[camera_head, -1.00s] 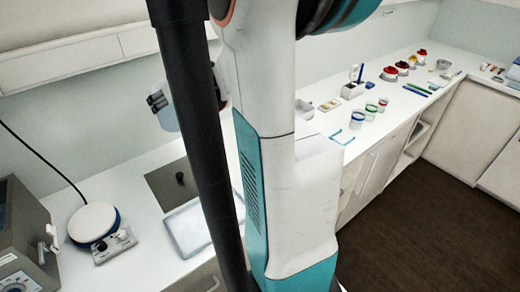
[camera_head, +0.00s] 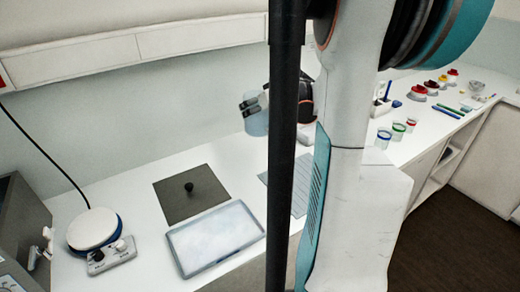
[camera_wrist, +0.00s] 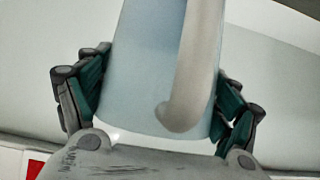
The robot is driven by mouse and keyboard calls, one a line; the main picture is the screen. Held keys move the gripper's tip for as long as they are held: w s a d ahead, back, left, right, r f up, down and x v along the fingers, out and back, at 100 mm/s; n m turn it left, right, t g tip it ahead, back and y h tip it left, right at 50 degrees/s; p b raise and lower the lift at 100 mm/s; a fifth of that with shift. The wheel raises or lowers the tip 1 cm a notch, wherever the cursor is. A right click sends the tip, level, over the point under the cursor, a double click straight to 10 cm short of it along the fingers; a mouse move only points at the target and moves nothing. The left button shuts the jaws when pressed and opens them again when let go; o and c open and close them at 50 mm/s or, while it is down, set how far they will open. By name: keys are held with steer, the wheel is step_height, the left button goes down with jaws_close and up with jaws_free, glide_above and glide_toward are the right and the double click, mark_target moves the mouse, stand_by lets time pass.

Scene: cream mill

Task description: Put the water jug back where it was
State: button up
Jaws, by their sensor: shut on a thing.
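The water jug is a pale blue, see-through vessel with a light handle. In the head view the jug (camera_head: 257,123) shows left of my dark column, in front of the back wall. My gripper (camera_head: 250,103) is around its body there, partly hidden by the column. In the wrist view the jug (camera_wrist: 146,60) fills the middle, its handle (camera_wrist: 190,75) facing the camera. My gripper (camera_wrist: 158,85) is shut on it, with a finger at each side. The jug looks nearly upright. I cannot tell its height above the counter.
A hot plate (camera_head: 93,228), a dark grey mat (camera_head: 170,205) with a black knob and a pale tray (camera_head: 188,262) occupy the left counter. A grey box (camera_head: 22,225) stands far left. Small cups (camera_head: 383,139) and red-lidded jars (camera_head: 418,92) stand right. Counter behind the mat is clear.

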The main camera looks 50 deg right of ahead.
step_height(320, 180, down, 15)
steer(key=b, duration=0.4)
steer(key=shift+b, duration=0.4)
steer(key=o, duration=2)
steer(key=shift+c, duration=0.2)
steer(key=p+v, duration=0.3)
steer(key=v, duration=0.9)
steer(key=shift+p, duration=0.4)
